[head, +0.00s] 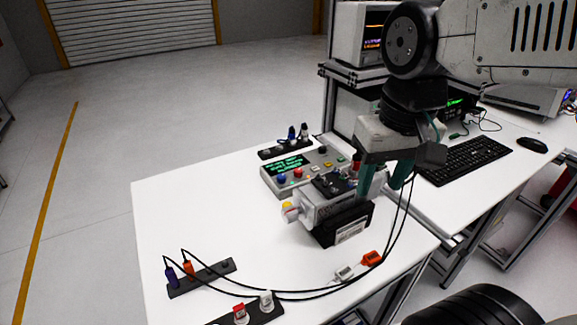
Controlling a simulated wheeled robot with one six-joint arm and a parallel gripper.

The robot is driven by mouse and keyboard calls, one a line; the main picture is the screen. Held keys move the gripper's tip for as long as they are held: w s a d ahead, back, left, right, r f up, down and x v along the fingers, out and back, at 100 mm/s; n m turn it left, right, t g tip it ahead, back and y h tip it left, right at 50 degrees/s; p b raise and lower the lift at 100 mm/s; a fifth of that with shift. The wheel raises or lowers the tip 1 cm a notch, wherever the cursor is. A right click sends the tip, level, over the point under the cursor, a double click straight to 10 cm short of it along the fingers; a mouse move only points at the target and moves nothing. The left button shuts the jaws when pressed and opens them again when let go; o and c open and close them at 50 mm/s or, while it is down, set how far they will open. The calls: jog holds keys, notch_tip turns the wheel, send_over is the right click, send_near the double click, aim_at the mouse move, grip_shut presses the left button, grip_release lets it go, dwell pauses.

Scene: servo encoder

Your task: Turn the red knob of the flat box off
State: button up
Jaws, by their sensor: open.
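The flat box (267,184) is a grey panel with a green-lit display, lying on the white table. A red knob (297,173) sits on its front part, beside a blue knob (281,178). Another dark red part (356,161) shows near the box's right end, close to my gripper; I cannot tell what it belongs to. My gripper (381,190) points down with two green fingers apart, to the right of the flat box. Nothing shows between the fingers. The knob's exact setting is too small to read.
A grey and black servo device (340,216) stands in front of the flat box, close to my fingers. Black strips with plugs (203,278) lie at the front left, with cables crossing the table. A keyboard (465,158) lies to the right. The table's left part is clear.

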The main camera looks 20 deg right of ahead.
aim_at(298, 170)
jog(key=w+m, duration=0.1)
jog(key=w, duration=0.4)
jog(key=w+f+m, duration=0.1)
jog(key=w, duration=0.4)
jog(key=w+a+m, duration=0.1)
jog(key=w, duration=0.4)
jog(key=shift+w+f+g, duration=0.25)
jog(key=shift+f+g, duration=0.05)
jog(key=shift+g, duration=0.1)
jog(key=w+f+m, duration=0.1)
jog(key=w+f, duration=0.1)
jog(key=w, duration=0.2)
jog(key=w+a+f+m, duration=0.1)
jog(key=w+f, duration=0.2)
jog(key=w, duration=0.2)
jog(key=w+f+m, duration=0.1)
jog(key=w+f, duration=0.2)
jog(key=w, duration=0.1)
jog(key=shift+w+a+f, duration=0.15)
jog(key=shift+w+a, duration=0.15)
jog(key=shift+w, duration=0.05)
notch_tip(298, 170, down, 8)
jog(key=shift+r, duration=0.1)
grip_shut()
